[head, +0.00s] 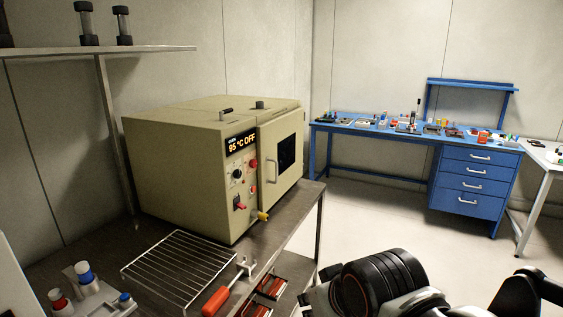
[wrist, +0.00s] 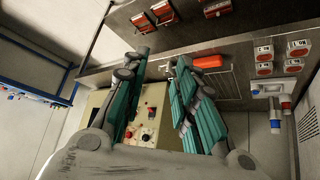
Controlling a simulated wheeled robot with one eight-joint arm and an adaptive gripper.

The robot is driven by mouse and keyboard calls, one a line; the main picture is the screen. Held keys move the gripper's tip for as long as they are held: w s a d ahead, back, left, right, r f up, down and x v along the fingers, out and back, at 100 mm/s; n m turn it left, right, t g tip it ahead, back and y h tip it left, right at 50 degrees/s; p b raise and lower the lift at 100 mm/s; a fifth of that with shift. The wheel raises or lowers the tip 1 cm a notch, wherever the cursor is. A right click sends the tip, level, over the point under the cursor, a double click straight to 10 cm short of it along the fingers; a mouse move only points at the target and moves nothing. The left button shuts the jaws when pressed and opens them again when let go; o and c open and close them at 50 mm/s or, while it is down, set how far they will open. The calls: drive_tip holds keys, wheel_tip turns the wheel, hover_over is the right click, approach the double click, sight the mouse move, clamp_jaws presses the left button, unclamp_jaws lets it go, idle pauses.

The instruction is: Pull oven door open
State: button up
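The beige oven (head: 185,160) stands on the dark bench in the head view, its display reading 95 °C OFF. Its door (head: 287,150) has a dark window and looks closed. A pale upright handle (head: 273,169) shows at the door's edge beside the control panel. In the wrist view the oven's front (wrist: 155,112) with its knobs shows between and behind the fingers. My gripper (wrist: 162,62) has its teal fingers spread apart with nothing between them, apart from the handle as far as I can see. In the head view only my arm shows, at the lower right; the fingertips are hidden.
A wire rack (head: 180,268) and a red-handled tool (head: 216,300) lie on the bench (head: 285,222) in front of the oven. Bottles stand at the lower left. Red-fronted items sit below the bench top. A blue workbench (head: 400,158) stands across open floor.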

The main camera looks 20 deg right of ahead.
sight(277, 173)
drive_tip(key=w+d+r+n+t+h+p, duration=0.1)
drive_tip(key=w+d+r+n+t, duration=0.35)
drive_tip(key=w, duration=0.75)
drive_tip(key=w+d+r+n+t+h+p, duration=0.2)
drive_tip(key=w+d+r+n, duration=0.4)
drive_tip(key=w, duration=0.6)
drive_tip(key=w+d+r+n+t+h+p, duration=0.1)
drive_tip(key=w+d+r+n+t, duration=0.25)
drive_tip(key=w+r+n, duration=0.6)
drive_tip(key=w+d+f+n+y+p, duration=0.1)
drive_tip(key=w+f, duration=0.2)
drive_tip(key=w, duration=0.2)
drive_tip(key=w+d+f+n, duration=0.1)
drive_tip(key=w+f+n, duration=0.1)
drive_tip(key=w, duration=0.3)
drive_tip(key=w+a+f+n+y+p, duration=0.1)
drive_tip(key=w+f+n+y, duration=0.3)
drive_tip(key=f+n, duration=0.45)
drive_tip(key=w+f+n+y+p, duration=0.1)
drive_tip(key=w+f+n+y, duration=0.2)
drive_tip(key=f+n, duration=0.5)
drive_tip(key=shift+m, duration=0.65)
drive_tip(key=b+x, duration=0.1)
drive_tip(key=x, duration=0.3)
drive_tip(key=b+x, duration=0.1)
drive_tip(key=x, duration=0.8)
drive_tip(key=shift+w+f+b, duration=0.4)
clamp_jaws()
